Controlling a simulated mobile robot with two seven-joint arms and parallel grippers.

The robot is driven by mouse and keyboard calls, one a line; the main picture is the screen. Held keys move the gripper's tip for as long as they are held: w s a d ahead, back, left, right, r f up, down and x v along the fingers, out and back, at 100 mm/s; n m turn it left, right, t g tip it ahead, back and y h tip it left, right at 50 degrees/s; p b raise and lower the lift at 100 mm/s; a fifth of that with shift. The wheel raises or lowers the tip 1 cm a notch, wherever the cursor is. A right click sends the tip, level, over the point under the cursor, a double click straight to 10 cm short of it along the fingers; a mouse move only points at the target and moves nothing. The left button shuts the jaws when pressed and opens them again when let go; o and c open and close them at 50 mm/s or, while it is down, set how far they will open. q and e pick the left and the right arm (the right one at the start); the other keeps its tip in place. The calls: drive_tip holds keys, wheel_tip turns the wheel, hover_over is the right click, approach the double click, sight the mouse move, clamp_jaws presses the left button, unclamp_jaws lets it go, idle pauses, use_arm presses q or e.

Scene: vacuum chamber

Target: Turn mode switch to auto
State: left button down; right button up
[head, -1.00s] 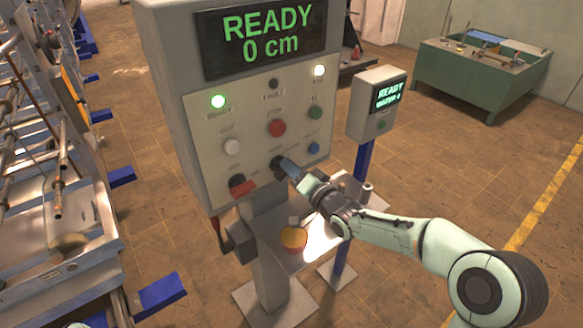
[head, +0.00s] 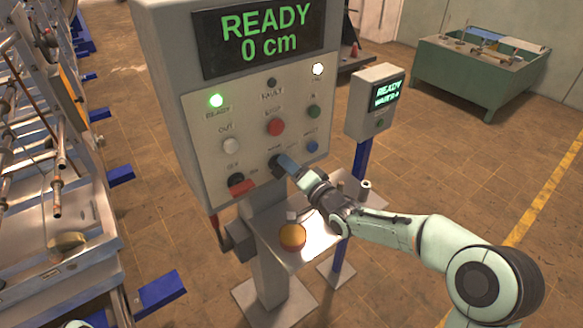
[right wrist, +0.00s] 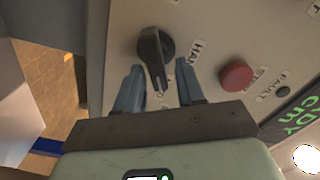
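The mode switch, a black rotary knob (right wrist: 152,55), sits on the grey panel with a "HAND" label beside it. Its pointer bar points toward my gripper in the right wrist view. In the head view the switch (head: 275,160) is partly hidden by my right gripper (head: 285,163), which is at the panel's lower edge. In the right wrist view my right gripper (right wrist: 158,88) is open, with one finger on each side of the knob's pointer. A gap shows on both sides, and I cannot make out contact.
A shelf with a yellow-orange round object (head: 292,237) is below.

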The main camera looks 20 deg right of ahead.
drive_tip(key=shift+d, duration=0.1)
use_arm(q)
drive_tip(key=shift+s+f+b, duration=0.3)
drive_tip(key=shift+f+b, duration=0.15)
drive_tip(key=shift+f, duration=0.05)
drive_tip(key=shift+s+f+b, duration=0.25)
drive_tip(key=shift+f+b, duration=0.15)
drive_tip(key=shift+f, duration=0.1)
use_arm(e)
drive_tip(key=v, duration=1.3)
drive_tip(key=shift+s, duration=0.15)
